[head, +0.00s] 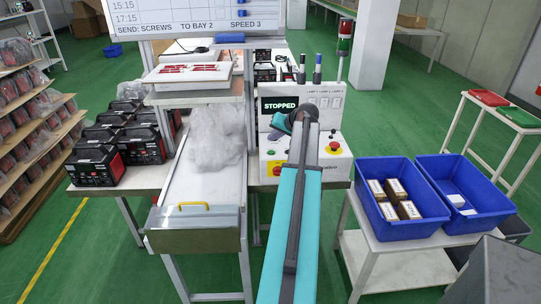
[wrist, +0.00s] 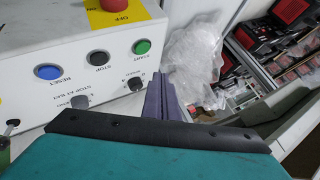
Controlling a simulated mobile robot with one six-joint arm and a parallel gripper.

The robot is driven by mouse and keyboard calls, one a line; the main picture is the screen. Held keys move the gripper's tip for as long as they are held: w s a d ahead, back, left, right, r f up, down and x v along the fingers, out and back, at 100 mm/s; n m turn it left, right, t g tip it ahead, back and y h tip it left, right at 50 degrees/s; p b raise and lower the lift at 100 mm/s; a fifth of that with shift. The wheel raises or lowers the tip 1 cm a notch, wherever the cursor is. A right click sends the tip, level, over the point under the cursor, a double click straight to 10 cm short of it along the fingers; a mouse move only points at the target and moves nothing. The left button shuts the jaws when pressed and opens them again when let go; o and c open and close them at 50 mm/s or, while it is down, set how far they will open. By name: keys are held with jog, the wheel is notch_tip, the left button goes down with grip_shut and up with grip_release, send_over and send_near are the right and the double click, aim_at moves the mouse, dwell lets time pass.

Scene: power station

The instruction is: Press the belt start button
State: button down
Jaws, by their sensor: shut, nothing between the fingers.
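The white control box (head: 325,170) stands on the bench, and its display (head: 280,104) reads STOPPED. In the wrist view, the box face carries the green START button (wrist: 142,46), a black STOP button (wrist: 98,57) and a blue RESET button (wrist: 47,72). The green button also shows small in the head view (head: 271,152). My gripper (wrist: 165,88) is shut and empty, its fingers below and slightly right of the green button in the wrist view, apart from it in the picture. In the head view my gripper (head: 280,124) is over the box, partly hidden by my arm.
A red knob on a yellow plate (wrist: 115,12) and dark selector knobs (wrist: 135,83) are close by. A conveyor (head: 190,195) with clear plastic wrap (head: 215,138) lies left of the box. Blue bins (head: 390,225) stand right.

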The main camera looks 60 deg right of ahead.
aim_at(273, 153)
jog(key=shift+f+b, duration=0.85)
jog(key=shift+f, duration=1.05)
jog(key=shift+f, duration=0.15)
dwell(0.6)
jog(key=shift+f+b, duration=0.25)
jog(key=shift+b, duration=0.05)
jog(key=shift+f, duration=0.4)
dwell(1.2)
jog(key=shift+r, duration=0.85)
jog(key=shift+r+p, duration=1.35)
jog(key=shift+r, duration=1.15)
